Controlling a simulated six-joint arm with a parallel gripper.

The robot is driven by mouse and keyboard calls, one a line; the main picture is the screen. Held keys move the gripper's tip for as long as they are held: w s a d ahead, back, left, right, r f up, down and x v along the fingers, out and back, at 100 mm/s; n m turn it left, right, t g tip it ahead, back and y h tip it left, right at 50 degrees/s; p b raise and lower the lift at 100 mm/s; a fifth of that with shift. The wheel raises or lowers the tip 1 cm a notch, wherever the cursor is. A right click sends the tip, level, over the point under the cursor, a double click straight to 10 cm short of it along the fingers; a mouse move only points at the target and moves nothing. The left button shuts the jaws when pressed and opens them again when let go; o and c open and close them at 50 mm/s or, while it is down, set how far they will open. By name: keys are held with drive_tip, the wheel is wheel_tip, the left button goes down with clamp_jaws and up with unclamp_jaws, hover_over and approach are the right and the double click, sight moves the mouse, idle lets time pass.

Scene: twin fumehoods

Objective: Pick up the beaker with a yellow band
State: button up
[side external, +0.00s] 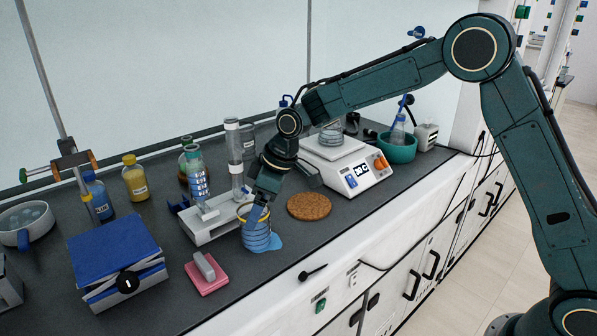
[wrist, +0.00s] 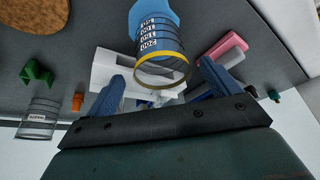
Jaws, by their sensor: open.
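The beaker with a yellow band (side external: 257,240) stands upright near the front of the dark bench, on a light blue patch (side external: 275,242). It is clear, with the yellow band around its rim and printed marks on its wall. In the wrist view the beaker (wrist: 158,42) lies between my two blue fingers, with a small gap on each side. My gripper (side external: 257,209) is open and points down at the beaker's rim; it also shows in the wrist view (wrist: 163,80). The fingers partly hide the rim in the side view.
A white rack (side external: 212,225) with cylinders stands close behind the beaker. A pink block (side external: 207,278) lies to its left and a cork mat (side external: 310,206) to its right. A balance (side external: 352,172) stands further right. A blue-topped box (side external: 115,250) is at left.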

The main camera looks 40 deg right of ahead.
drive_tip(key=shift+x, duration=2.6)
drive_tip(key=shift+a, duration=0.15)
drive_tip(key=shift+r, duration=0.1)
drive_tip(key=c, duration=1.2)
drive_tip(key=shift+r, duration=0.15)
wheel_tip(320, 180, up, 20)
